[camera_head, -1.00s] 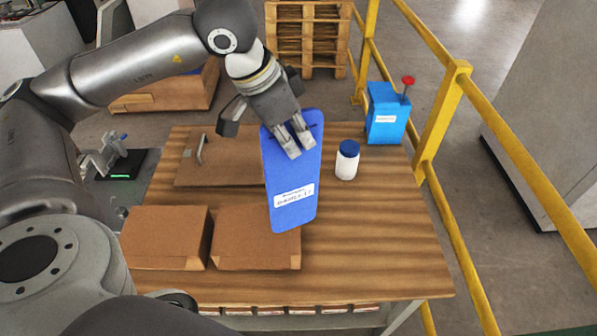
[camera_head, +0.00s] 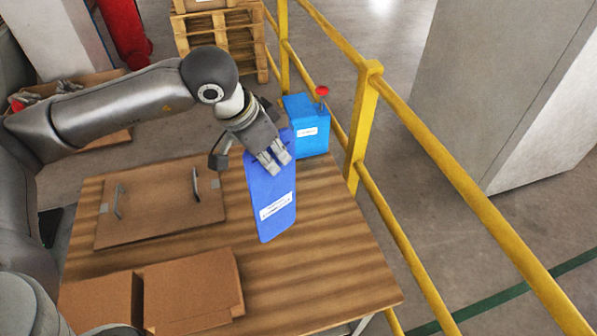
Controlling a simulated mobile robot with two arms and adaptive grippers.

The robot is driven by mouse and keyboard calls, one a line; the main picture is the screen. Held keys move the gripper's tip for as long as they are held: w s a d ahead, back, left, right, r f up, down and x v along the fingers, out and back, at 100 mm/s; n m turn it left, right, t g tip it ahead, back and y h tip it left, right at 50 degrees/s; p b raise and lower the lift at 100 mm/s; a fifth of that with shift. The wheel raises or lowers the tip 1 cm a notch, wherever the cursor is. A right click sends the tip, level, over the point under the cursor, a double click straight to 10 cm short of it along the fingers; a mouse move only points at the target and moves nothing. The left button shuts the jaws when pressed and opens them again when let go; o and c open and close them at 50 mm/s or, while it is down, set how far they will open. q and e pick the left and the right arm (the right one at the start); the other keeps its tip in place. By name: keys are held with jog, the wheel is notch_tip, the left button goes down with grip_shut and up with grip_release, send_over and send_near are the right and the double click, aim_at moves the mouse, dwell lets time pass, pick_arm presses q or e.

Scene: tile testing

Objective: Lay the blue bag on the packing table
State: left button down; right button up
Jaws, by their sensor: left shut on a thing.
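The blue bag (camera_head: 265,187) is a flat blue shape with a white label, in the middle of the head view. My left gripper (camera_head: 275,163) is shut on its upper end. The bag hangs tilted over the packing table (camera_head: 320,265), a striped wooden top. I cannot tell whether its lower end touches the table. My right gripper is not in view.
A flat brown panel with two handles (camera_head: 160,205) lies on the table's left part. Brown boxes (camera_head: 190,285) stand at the front left. A blue box with a red knob (camera_head: 308,128) is behind the bag. Yellow railing (camera_head: 362,120) runs along the right. The table's right part is clear.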

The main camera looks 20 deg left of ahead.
aim_at(274, 194)
pick_arm(q)
jog(key=d+p+x, duration=0.2)
jog(key=p+x, duration=0.1)
jog(key=x, duration=0.7)
jog(key=shift+w+d+p, duration=0.2)
jog(key=shift+p, duration=0.15)
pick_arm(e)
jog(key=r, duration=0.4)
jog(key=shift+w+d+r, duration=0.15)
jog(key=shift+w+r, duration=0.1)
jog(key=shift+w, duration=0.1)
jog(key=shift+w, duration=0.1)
pick_arm(q)
jog(key=shift+f, duration=0.15)
jog(key=c, duration=1.6)
grip_release()
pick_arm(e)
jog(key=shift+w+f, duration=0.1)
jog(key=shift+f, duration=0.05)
